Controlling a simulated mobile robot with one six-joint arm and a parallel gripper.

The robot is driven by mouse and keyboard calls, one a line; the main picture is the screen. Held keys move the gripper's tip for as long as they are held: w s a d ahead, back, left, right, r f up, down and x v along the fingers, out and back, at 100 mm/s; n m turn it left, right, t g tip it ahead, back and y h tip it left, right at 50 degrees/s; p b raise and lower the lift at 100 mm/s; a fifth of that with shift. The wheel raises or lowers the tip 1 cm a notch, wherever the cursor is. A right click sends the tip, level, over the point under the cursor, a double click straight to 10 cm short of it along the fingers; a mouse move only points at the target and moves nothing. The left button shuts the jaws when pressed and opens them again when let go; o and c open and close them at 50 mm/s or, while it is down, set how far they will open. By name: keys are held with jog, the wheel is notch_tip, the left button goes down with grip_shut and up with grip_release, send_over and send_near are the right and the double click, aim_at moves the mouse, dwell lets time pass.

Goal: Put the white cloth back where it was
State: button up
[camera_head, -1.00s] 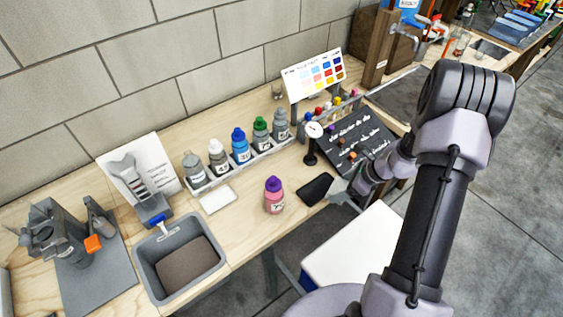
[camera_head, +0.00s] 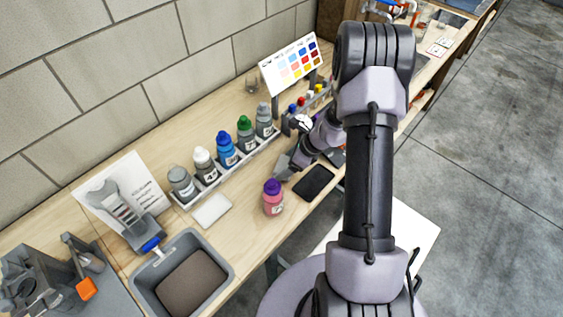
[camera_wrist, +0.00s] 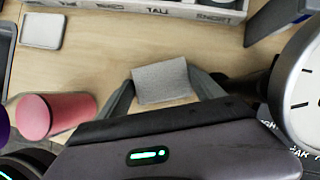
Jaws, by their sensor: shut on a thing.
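My gripper (camera_wrist: 165,88) is shut on a pale grey-white cloth (camera_wrist: 160,82), a roughly square piece held between the two fingers in the wrist view. In the head view the gripper (camera_head: 285,166) is over the bench, between the bottle rack and a dark flat pad; the cloth shows there only as a small pale patch. Wood shows around the cloth in the wrist view. I cannot tell whether the cloth touches the bench.
A pink bottle with purple cap (camera_head: 273,197) stands left of the gripper, near the dark pad (camera_head: 314,182). The bottle rack (camera_head: 232,171) lies behind. A round dial (camera_wrist: 305,90) stands close on the right. A pale flat dish (camera_head: 212,209) and grey bin (camera_head: 229,268) are farther left.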

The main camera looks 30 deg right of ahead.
jog(key=shift+s+d+r, duration=0.15)
jog(key=shift+s+d, duration=0.45)
jog(key=shift+w+a+f, duration=0.15)
jog(key=shift+f, duration=0.1)
jog(key=o, duration=1)
jog(key=shift+w+a, duration=0.1)
jog(key=shift+r, duration=0.1)
